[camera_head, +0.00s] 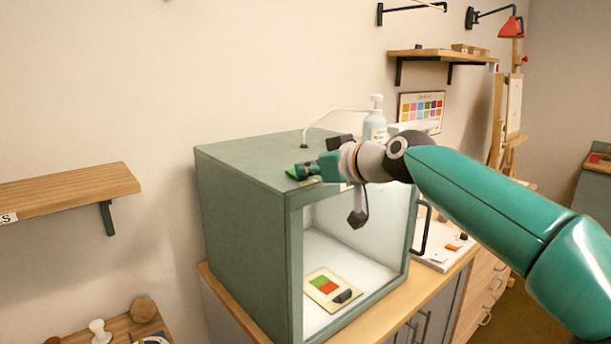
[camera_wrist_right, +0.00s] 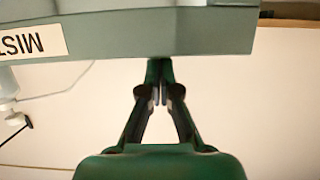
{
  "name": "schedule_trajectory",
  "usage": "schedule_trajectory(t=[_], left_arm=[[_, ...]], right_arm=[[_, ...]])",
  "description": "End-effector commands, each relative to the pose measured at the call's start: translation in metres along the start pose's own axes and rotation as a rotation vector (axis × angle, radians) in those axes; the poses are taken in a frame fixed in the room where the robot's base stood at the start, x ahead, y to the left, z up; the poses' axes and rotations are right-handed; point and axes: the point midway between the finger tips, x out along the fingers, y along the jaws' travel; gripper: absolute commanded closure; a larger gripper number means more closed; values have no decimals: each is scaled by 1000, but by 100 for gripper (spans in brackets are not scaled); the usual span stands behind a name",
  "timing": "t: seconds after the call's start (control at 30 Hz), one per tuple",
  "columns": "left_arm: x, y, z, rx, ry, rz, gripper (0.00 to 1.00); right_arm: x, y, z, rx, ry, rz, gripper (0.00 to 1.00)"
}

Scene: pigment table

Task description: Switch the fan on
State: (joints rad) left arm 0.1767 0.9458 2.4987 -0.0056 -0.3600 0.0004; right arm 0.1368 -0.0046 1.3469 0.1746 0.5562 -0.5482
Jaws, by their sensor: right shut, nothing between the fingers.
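The grey-green booth (camera_head: 240,190) stands on a wooden-topped cabinet, with its front open and a lit white interior. My right gripper (camera_head: 301,171) is at the booth's upper front edge, near its left corner. Its fingers are shut and empty. In the wrist view the shut fingertips (camera_wrist_right: 160,64) meet or nearly meet the booth's green edge (camera_wrist_right: 210,35); contact cannot be told. A bright green patch (camera_head: 291,173) shows by the fingertips, partly hidden. No fan or fan switch can be clearly made out. My left gripper is not in view.
A beige card (camera_head: 317,279) with green and red patches lies inside the booth, with a dark object (camera_head: 342,296) on it. A white pump bottle (camera_head: 375,122) stands behind. A wooden shelf (camera_head: 70,192) is at left.

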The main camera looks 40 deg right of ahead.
Motion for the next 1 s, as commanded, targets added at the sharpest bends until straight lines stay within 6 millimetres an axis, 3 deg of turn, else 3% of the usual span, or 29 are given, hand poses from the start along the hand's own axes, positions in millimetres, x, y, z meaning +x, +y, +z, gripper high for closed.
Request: schedule_trajectory(t=[1.0], left_arm=[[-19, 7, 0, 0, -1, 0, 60]], right_arm=[[-7, -1, -22, 0, -3, -3, 100]])
